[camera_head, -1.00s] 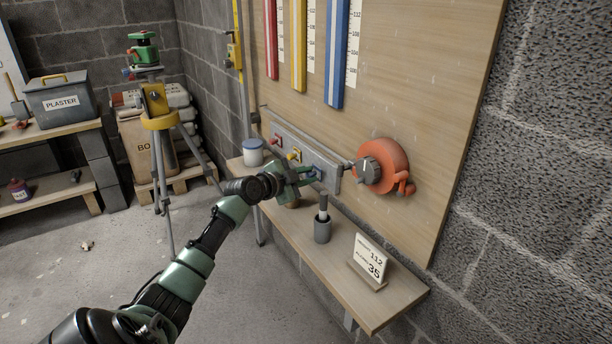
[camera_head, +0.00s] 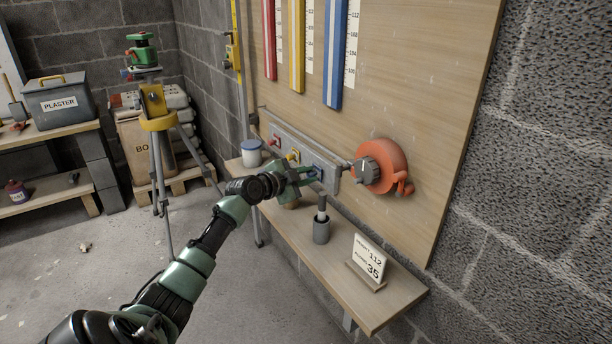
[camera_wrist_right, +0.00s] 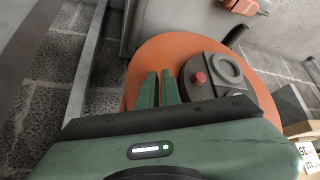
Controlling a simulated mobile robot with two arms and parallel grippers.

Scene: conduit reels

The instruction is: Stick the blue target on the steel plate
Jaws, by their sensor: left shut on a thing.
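The long steel plate (camera_head: 333,179) is fixed low on the wooden board. A red target (camera_head: 276,141) and a yellow target (camera_head: 293,156) sit along it. My left gripper (camera_head: 312,173) is shut on the small blue target (camera_head: 319,173) at the right part of the plate. The gripper partly hides the target, and I cannot tell whether its back touches the plate. In the right wrist view my right gripper (camera_wrist_right: 159,88) has its two green fingers close together before an orange round thing. Whether they are parted is unclear.
An orange reel (camera_head: 392,158) with a grey knob is right of the plate. A tripod (camera_head: 158,124) stands at left.

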